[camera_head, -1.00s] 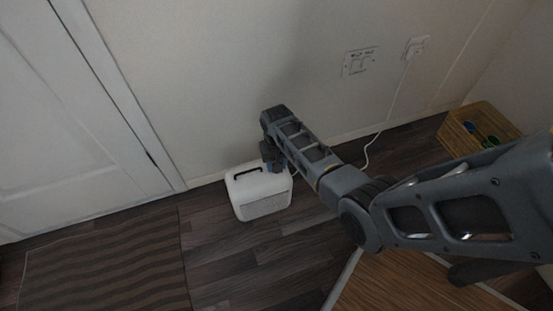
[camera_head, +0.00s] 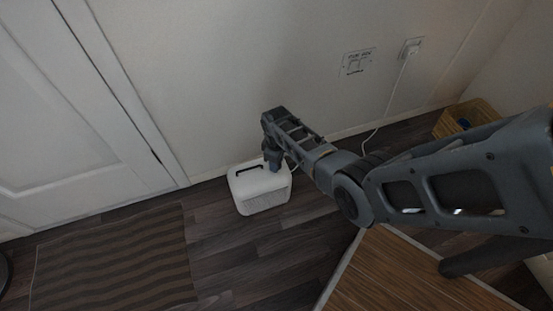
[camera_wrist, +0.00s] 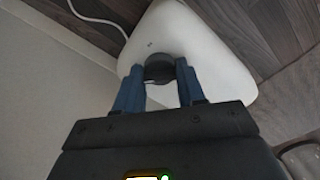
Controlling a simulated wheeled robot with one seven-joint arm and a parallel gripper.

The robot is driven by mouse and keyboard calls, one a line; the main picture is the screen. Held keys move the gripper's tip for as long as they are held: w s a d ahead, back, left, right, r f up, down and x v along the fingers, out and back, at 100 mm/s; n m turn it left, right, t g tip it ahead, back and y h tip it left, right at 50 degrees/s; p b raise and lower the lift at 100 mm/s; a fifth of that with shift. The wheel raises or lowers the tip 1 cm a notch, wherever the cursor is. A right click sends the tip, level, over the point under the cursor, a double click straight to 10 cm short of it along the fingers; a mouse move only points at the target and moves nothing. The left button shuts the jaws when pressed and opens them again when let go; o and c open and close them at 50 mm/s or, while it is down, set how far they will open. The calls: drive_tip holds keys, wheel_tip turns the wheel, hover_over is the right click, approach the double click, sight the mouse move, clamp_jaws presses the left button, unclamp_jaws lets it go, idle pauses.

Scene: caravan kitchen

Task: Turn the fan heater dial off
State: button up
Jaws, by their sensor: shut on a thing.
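The white fan heater (camera_head: 262,190) stands upright on the dark floor by the wall, with a black handle on its top. In the wrist view the heater's white top (camera_wrist: 195,42) fills the upper middle, and its dark round dial (camera_wrist: 159,68) sits near the edge. My gripper (camera_wrist: 160,84) has its two blue fingers on either side of the dial and is shut on it. In the head view my gripper (camera_head: 274,165) reaches down to the heater's right rear top; the dial is hidden there. The dial's setting cannot be read.
A white door (camera_head: 70,110) and a striped mat (camera_head: 115,262) are at the left. A wall socket (camera_head: 412,47) with a white cord is at the back, and a yellow crate (camera_head: 452,118) at the right. A wooden surface (camera_head: 395,275) lies below my arm. Floor before the heater is clear.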

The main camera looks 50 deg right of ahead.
drive_tip(key=n, duration=0.4)
drive_tip(key=shift+p, duration=0.4)
drive_tip(key=shift+n, duration=2.1)
drive_tip(key=o, duration=1.1)
drive_tip(key=shift+c, duration=0.2)
drive_tip(key=shift+r, duration=0.1)
wheel_tip(320, 180, up, 8)
drive_tip(key=p, duration=0.4)
drive_tip(key=shift+f+p, duration=0.2)
drive_tip(key=shift+p, duration=0.1)
